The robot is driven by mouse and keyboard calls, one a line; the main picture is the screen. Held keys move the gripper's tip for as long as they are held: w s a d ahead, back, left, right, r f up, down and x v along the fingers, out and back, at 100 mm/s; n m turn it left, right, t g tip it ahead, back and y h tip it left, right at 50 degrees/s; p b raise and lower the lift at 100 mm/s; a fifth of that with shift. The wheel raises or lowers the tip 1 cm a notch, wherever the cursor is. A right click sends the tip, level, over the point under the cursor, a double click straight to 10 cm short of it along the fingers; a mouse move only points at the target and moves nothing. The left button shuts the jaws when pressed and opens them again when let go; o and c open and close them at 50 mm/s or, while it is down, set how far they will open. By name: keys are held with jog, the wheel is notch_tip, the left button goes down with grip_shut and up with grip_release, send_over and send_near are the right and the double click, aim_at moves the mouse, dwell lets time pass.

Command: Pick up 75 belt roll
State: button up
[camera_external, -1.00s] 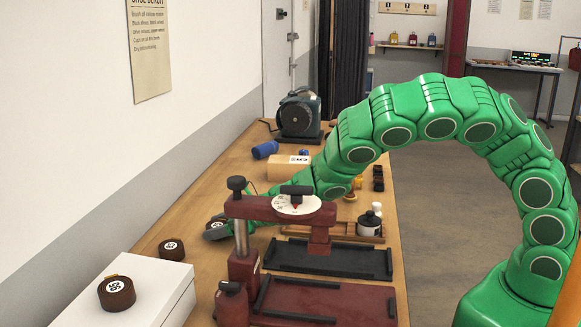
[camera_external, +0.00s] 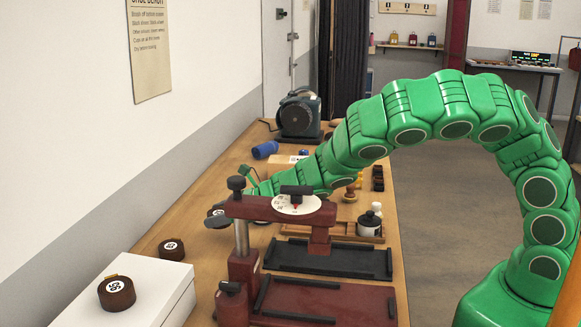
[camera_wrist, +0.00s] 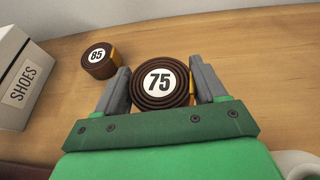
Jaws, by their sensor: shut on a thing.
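The 75 belt roll (camera_wrist: 159,82) is a dark brown coil with a white round label. In the wrist view it sits between the two grey fingers of my gripper (camera_wrist: 160,70), which is shut on it. In the external view the roll (camera_external: 217,213) shows at the left of the bench, behind the red press. The press hides much of my gripper there. I cannot tell clearly how far the roll is above the wood.
The 85 roll (camera_wrist: 99,59) lies to the left, near the SHOES box (camera_wrist: 22,80). A 95 roll (camera_external: 116,293) sits on the white box (camera_external: 150,312). The red press (camera_external: 275,207) stands close in front. A blue cylinder (camera_external: 265,149) lies behind.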

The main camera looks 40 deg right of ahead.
jog(key=s+d+r, duration=0.7)
jog(key=s+r, duration=0.2)
jog(key=s, duration=0.1)
jog(key=shift+s+d, duration=0.25)
jog(key=shift+s, duration=0.15)
